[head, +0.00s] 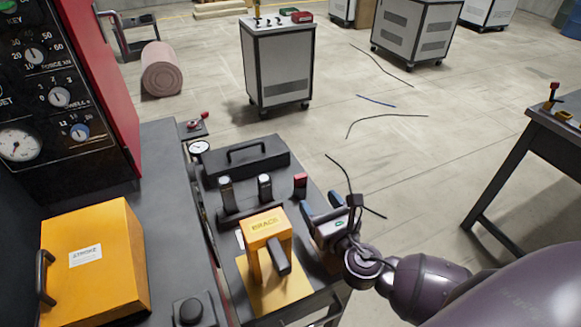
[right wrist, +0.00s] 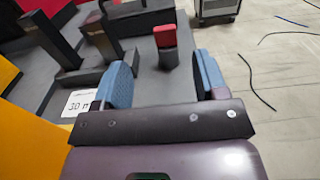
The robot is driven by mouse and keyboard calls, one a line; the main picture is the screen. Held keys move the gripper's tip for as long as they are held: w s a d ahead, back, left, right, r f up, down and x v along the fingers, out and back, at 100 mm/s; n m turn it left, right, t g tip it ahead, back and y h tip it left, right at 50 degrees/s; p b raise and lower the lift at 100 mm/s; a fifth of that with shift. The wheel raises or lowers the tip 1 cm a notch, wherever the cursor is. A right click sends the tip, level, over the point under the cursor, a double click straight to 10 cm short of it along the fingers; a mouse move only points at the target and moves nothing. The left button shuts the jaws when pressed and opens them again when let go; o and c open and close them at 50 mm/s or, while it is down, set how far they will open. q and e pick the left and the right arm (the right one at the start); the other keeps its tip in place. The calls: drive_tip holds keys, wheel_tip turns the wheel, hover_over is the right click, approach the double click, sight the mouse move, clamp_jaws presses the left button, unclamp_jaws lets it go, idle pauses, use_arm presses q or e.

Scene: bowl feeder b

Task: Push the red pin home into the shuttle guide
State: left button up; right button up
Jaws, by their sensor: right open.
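The red pin (head: 300,180) shows as a red-topped piece on a dark post, at the right of a row of posts on the dark machine bed. In the right wrist view its red top (right wrist: 165,36) is ahead, between the fingers in the picture but beyond their tips. My right gripper (head: 321,207) is open and empty, its blue pads apart, just in front and to the right of the pin and not touching it. I cannot tell which dark part is the shuttle guide. My left gripper is out of view.
Two silver-topped black posts (head: 265,187) stand left of the pin. A yellow BRACE block (head: 265,224) with a black lever is close to my right gripper's left. A black handled cover (head: 246,160) lies behind. A yellow box (head: 95,262) sits left.

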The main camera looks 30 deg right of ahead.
sight(302, 178)
drive_tip(key=shift+w, duration=0.4)
drive_tip(key=w, duration=0.3)
drive_tip(key=shift+w+d, duration=0.15)
drive_tip(key=shift+w, duration=0.6)
drive_tip(key=shift+w+d+f, duration=0.1)
drive_tip(key=shift+w, duration=0.25)
drive_tip(key=w, duration=0.2)
drive_tip(key=w+f+b, duration=0.1)
drive_tip(key=w, duration=0.1)
drive_tip(key=shift+w+d, duration=0.1)
drive_tip(key=shift+d, duration=0.15)
drive_tip(key=shift+w+r, duration=0.1)
drive_tip(key=shift+w, duration=0.25)
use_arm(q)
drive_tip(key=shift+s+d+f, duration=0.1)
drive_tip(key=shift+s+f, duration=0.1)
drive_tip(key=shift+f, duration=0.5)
